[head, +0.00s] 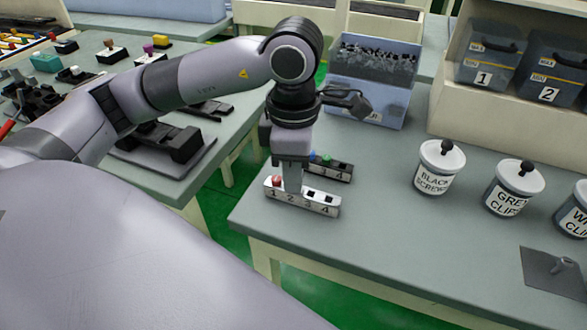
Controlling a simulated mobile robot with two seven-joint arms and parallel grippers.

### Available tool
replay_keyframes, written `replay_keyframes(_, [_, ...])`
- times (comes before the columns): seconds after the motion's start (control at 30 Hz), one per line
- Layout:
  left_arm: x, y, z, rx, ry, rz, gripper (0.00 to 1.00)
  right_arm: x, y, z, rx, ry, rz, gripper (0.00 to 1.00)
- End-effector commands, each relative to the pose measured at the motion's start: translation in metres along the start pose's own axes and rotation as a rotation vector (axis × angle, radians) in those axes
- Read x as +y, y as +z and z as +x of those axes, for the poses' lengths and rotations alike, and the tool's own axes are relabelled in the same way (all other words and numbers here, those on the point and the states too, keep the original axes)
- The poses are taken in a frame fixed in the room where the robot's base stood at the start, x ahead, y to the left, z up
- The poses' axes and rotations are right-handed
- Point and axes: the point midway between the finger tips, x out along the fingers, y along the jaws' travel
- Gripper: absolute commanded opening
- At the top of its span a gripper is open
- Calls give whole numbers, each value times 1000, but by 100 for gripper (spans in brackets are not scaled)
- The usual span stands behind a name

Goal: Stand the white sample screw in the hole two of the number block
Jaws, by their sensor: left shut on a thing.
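The number block (325,207) is a pale bar marked with numbers, lying near the left edge of the grey table. A red piece (276,181) stands at its number one end. The holes towards three and four show as dark and empty. My left gripper (291,188) points straight down at the block, its fingertips at the place of hole two. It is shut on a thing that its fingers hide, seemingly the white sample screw. I cannot tell how deep the screw sits. My right gripper is not in view.
Just behind stands a dark block (341,172) with blue and green pieces. A blue bin (376,100) of dark parts is further back. Labelled jars (436,168) stand to the right, with a dark mat (540,280) in front. The table's front middle is clear.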

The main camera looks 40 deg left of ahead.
Motion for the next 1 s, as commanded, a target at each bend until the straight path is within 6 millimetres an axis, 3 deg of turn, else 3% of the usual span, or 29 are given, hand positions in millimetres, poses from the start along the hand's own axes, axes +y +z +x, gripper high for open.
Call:
replay_keyframes(0.37, [0,0,1,0,0,0,0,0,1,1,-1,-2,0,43])
replay_keyframes(0.4, [0,0,1,0,0,0,29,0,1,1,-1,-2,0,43])
replay_keyframes(0.47, [0,0,1,0,0,0,46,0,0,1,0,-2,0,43])
replay_keyframes(0.77, [0,0,0,-1,0,0,46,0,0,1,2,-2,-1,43])
replay_keyframes(1.0, [1,1,-32,-4,3,0,46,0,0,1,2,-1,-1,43])
